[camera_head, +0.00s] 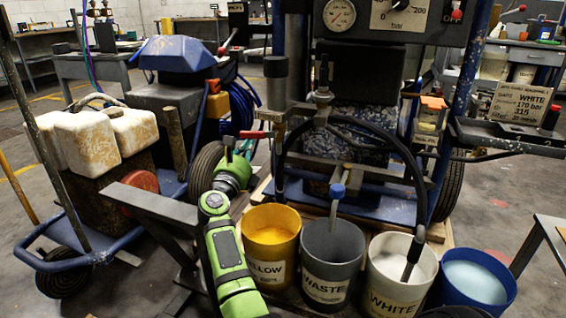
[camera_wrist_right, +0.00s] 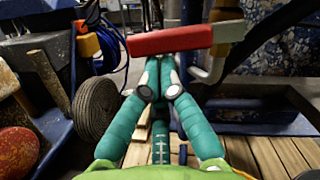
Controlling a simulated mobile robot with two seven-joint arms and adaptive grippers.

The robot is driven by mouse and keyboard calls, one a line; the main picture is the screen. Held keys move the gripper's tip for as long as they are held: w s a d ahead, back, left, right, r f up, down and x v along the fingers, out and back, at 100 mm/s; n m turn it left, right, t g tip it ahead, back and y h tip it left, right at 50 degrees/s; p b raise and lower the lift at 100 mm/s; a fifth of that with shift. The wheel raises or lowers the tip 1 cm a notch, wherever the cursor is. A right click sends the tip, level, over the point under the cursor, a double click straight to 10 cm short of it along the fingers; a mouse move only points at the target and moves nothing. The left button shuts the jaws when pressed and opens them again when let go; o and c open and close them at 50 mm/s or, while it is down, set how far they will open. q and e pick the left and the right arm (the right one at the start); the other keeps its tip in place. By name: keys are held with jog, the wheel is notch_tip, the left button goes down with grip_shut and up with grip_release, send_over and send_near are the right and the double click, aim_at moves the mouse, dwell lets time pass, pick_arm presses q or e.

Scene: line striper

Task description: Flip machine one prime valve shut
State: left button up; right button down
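The prime valve's red lever handle (camera_head: 254,134) sticks out to the left at the left side of the central machine (camera_head: 352,150). In the right wrist view the red handle (camera_wrist_right: 185,38) lies roughly level across the fingertips, its right end by a pale metal fitting (camera_wrist_right: 230,32). My right gripper (camera_head: 236,152) is at the handle's left end. In the wrist view its teal fingers (camera_wrist_right: 160,72) are brought together right at the handle's lower edge. The tips are partly hidden, so I cannot tell contact. My left gripper is not in view.
Yellow (camera_head: 271,222), grey waste (camera_head: 331,250), white (camera_head: 397,262) and blue (camera_head: 480,272) buckets stand in front of the machine. Another blue machine (camera_head: 184,54) and a cart with white jugs (camera_head: 88,140) are at left. A black hose (camera_head: 385,140) curves across the machine.

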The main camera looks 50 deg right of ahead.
jog(key=shift+w+r, duration=0.1)
dwell(0.4)
jog(key=v, duration=0.7)
jog(key=shift+a, duration=0.25)
dwell(0.4)
